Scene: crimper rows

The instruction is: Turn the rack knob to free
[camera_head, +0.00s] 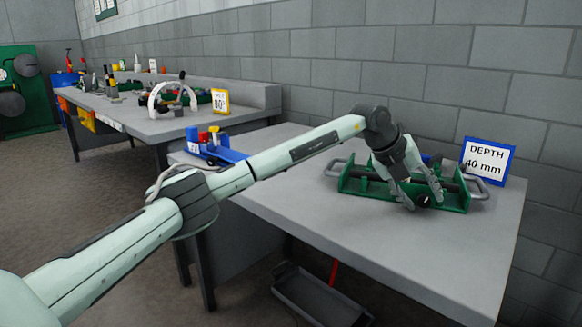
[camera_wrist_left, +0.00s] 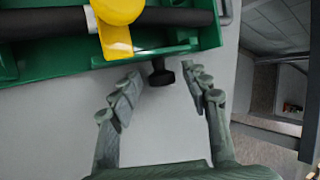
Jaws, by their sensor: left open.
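The rack is a green tray-like fixture (camera_head: 358,186) on the grey table, with a black bar lying along it and grey loop handles at its ends. A small black knob (camera_head: 423,200) sticks out of its front side. In the left wrist view the knob (camera_wrist_left: 161,73) stands out from the green wall (camera_wrist_left: 75,72) of the rack. My left gripper (camera_wrist_left: 165,90) is open, its fingers on either side of the knob and apart from it. My right gripper is not in view.
A yellow piece (camera_wrist_left: 118,40) sits over the black bar (camera_wrist_left: 45,24). A blue-framed sign (camera_head: 487,161) reading "DEPTH 40 mm" stands behind the rack's right end. A blue fixture (camera_head: 215,151) sits at the table's left. The table front (camera_head: 380,240) is clear.

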